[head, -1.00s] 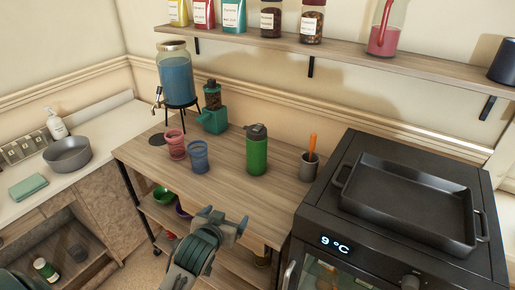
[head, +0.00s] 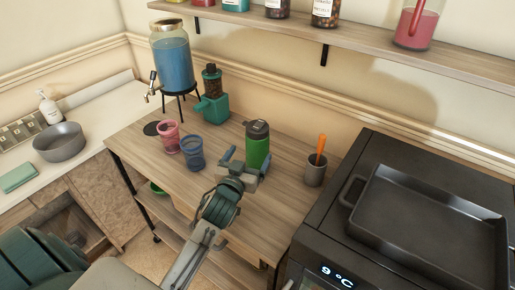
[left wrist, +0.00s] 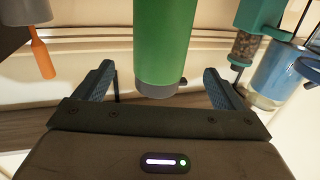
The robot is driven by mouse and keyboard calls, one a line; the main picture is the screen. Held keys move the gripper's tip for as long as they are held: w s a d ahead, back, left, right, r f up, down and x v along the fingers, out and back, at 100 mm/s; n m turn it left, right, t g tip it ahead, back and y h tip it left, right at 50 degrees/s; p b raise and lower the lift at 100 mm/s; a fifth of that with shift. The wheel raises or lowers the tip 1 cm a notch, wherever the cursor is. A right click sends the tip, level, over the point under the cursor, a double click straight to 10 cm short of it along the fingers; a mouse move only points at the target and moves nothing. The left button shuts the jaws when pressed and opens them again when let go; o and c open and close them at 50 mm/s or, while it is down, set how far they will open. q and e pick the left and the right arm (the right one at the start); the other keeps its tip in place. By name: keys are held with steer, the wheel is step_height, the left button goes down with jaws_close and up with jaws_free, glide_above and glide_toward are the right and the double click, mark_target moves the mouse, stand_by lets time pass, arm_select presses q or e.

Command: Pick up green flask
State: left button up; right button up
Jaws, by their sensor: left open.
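The green flask (head: 257,149) with a dark grey lid stands upright on the wooden table (head: 285,205). My left gripper (head: 243,160) is open just in front of it in the head view, overlapping its lower part. In the left wrist view the picture is upside down; the flask (left wrist: 162,40) shows centred between the two open blue fingers (left wrist: 160,85), with a gap on each side. The lower body of the flask is partly hidden by the gripper in the head view. My right gripper is not in view.
A grey cup with an orange utensil (head: 315,168) stands right of the flask. A pink cup (head: 168,137) and a blue cup (head: 193,152) stand to the left, with a teal grinder (head: 213,103) behind. A black oven with a tray (head: 430,235) is at the right.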

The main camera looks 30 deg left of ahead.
mark_target(253, 152)
arm_select(q)
steer(key=shift+w+a+f+p, duration=0.15)
steer(key=shift+w+f, duration=0.15)
steer(key=shift+w, duration=0.25)
steer(key=shift+w+d+f+p, duration=0.15)
steer(key=shift+w+f, duration=0.15)
steer(key=shift+w, duration=0.2)
steer(key=shift+w+a+f, duration=0.1)
steer(key=shift+w+a, duration=0.05)
steer(key=shift+w, duration=0.4)
steer(key=w, duration=0.1)
steer(key=w+p, duration=0.1)
steer(key=w, duration=0.2)
steer(key=shift+w+a, duration=0.15)
steer(key=shift+a, duration=0.2)
steer(key=shift+w, duration=0.25)
steer(key=shift+s, duration=0.1)
steer(key=shift+c, duration=0.8)
steer(key=c, duration=1.4)
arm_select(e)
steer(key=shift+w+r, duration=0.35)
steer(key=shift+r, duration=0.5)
